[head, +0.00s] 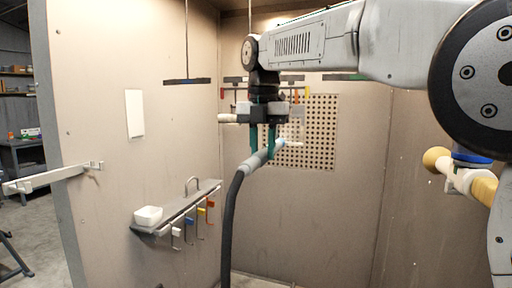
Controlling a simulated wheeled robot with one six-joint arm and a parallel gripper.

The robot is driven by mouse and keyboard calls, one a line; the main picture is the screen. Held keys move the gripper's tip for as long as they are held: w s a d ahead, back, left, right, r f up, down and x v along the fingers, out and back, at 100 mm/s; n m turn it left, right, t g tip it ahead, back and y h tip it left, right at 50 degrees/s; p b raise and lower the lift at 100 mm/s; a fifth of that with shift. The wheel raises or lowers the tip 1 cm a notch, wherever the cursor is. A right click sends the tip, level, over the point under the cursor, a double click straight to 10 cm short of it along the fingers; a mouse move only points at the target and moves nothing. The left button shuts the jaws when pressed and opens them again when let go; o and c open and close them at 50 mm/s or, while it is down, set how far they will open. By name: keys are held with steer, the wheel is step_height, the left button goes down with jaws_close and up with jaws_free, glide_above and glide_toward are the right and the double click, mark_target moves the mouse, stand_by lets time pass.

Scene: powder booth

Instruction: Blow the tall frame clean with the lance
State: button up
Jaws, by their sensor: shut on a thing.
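My gripper (262,151), with teal fingers, is shut on the lance (256,161). The lance has a grey body, and its pale blue nozzle (278,145) points right towards the back wall. A dark hose (233,215) hangs from its lower end. I cannot make out the tall frame for certain. Small coloured parts hang behind my gripper and are largely hidden by it.
A dark hanging bar (187,81) is at upper left. A perforated panel (318,130) is on the back wall. A shelf (185,208) on the left wall holds a white tub (148,215), with several hooks below. A pale bracket (50,178) juts out left.

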steer(key=s+d, duration=0.2)
steer(key=d, duration=0.4)
steer(key=shift+s+d, duration=0.25)
steer(key=shift+d, duration=0.1)
stand_by(0.4)
steer(key=s+a, duration=0.4)
steer(key=s, duration=0.8)
steer(key=shift+s+a, duration=0.15)
steer(key=shift+a, duration=0.05)
jaws_close()
jaws_free()
